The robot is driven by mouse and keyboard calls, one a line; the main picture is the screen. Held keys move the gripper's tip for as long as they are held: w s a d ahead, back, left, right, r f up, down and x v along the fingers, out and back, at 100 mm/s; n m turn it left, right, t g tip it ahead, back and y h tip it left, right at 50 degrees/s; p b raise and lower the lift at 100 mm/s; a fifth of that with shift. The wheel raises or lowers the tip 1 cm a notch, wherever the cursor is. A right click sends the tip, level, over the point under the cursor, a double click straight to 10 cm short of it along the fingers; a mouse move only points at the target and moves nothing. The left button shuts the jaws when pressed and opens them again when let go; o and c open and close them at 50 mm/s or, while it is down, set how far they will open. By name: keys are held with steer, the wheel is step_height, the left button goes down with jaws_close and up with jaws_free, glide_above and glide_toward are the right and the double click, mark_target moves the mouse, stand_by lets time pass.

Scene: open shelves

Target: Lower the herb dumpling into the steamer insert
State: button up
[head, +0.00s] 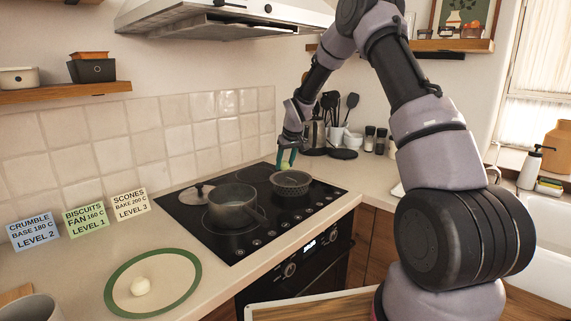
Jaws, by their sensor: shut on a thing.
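My gripper (287,160) is shut on a small pale green dumpling (286,166), the herb dumpling. It holds the dumpling low over the back of the steamer insert (291,185), a dark grey perforated bowl on the right part of the black hob. The fingers partly hide the dumpling. I cannot tell whether the dumpling touches the insert, and the inside of the insert is hard to see.
A grey saucepan (228,212) stands left of the insert, with a lid (197,193) behind it. The range hood (225,18) hangs above.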

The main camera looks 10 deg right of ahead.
mark_target(287, 168)
stand_by(0.3)
steer(key=shift+f, duration=2.15)
steer(key=shift+f, duration=0.4)
steer(key=o, duration=0.9)
steer(key=shift+r, duration=0.1)
